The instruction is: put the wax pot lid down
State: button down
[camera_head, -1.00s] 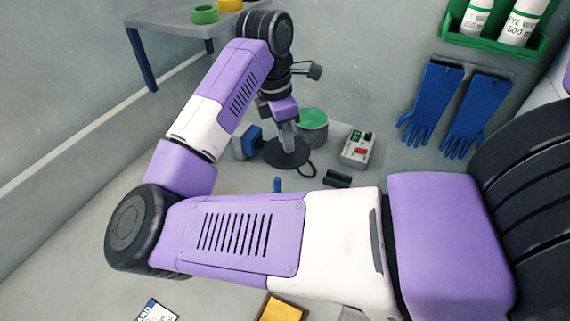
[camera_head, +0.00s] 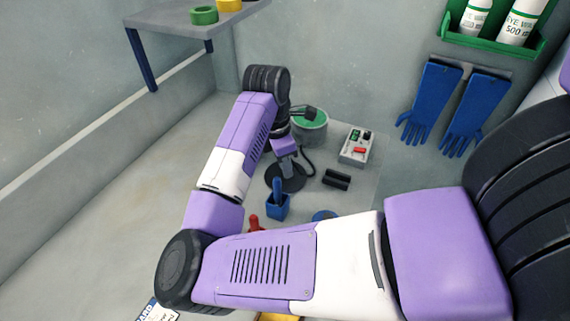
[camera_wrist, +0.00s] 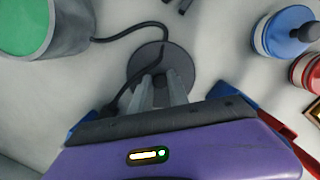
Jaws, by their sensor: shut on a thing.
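The wax pot lid is a dark grey round disc (camera_head: 294,182), low over the bench in the head view. It also shows in the wrist view (camera_wrist: 160,52), below my fingers. My gripper (camera_head: 287,161) points down and is shut on the middle of the lid; its two grey fingers also show in the wrist view (camera_wrist: 160,84). The fingers hide the grip point. I cannot tell whether the lid touches the bench. The grey pot with a green top surface (camera_head: 312,126) stands behind the lid, and at the upper left in the wrist view (camera_wrist: 28,28).
A blue holder with an upright blue handle (camera_head: 277,206) stands just in front of the lid. A black cable (camera_wrist: 120,36) runs beside it. A control box (camera_head: 356,149) and black blocks (camera_head: 337,179) lie to the right. The bench at left (camera_head: 150,165) is clear.

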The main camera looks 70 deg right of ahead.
jog(key=shift+f, duration=0.15)
jog(key=c, duration=1.3)
grip_release()
jog(key=shift+r, duration=0.3)
jog(key=r, duration=0.4)
jog(key=w+r+b, duration=0.1)
jog(key=r, duration=0.2)
jog(key=a+r, duration=0.1)
jog(key=r, duration=0.3)
jog(key=shift+w+r+b, duration=0.15)
jog(key=shift+r+b, duration=0.15)
jog(key=shift+r, duration=0.05)
jog(key=shift+a, duration=0.1)
